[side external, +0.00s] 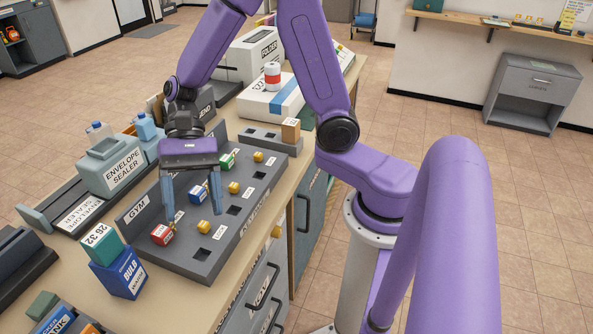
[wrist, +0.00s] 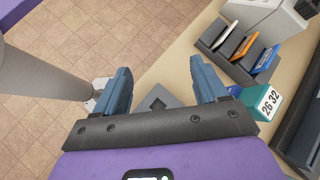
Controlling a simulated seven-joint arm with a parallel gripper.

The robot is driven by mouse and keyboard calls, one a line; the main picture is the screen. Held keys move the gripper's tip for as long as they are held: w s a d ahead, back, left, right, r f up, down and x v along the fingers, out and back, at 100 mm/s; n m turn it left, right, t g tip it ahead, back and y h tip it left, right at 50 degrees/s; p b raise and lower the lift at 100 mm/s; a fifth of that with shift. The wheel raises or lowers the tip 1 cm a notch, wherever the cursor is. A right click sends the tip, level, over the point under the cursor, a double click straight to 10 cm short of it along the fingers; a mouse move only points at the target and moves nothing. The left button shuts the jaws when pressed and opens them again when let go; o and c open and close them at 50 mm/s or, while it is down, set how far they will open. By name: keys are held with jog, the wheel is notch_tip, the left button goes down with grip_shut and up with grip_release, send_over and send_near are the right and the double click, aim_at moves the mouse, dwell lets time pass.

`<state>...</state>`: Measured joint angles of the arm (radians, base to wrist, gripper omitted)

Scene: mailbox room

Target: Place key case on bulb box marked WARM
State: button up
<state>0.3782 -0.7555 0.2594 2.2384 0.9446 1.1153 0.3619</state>
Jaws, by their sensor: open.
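The blue bulb box (side external: 122,275) stands on the counter at lower left in the side view; the small word under BULB is hard to read. A teal case (side external: 97,239) with a white label "26 32", likely the key case, rests on top of it, turned at an angle. The case also shows in the wrist view (wrist: 262,101), right of the fingers, with a bit of the blue box (wrist: 234,90) beside it. My gripper (side external: 192,214) is open and empty above the dark slotted panel, right of the box and apart from it. Both fingers show in the wrist view (wrist: 160,88).
The dark panel (side external: 200,265) carries yellow knobs and small red, blue and green blocks. The envelope sealer (side external: 118,168) stands behind the bulb box. A rack (wrist: 232,50) with upright cards is near the case.

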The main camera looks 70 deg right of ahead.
jog(key=s+d+n+t+h, duration=0.5)
jog(key=s+d+n, duration=0.7)
jog(key=n, duration=0.7)
jog(key=s+r+h, duration=0.1)
jog(key=s+h, duration=0.1)
jog(key=shift+d+n+t+h, duration=0.2)
jog(key=shift+n+t+h, duration=0.1)
jog(key=shift+n, duration=0.1)
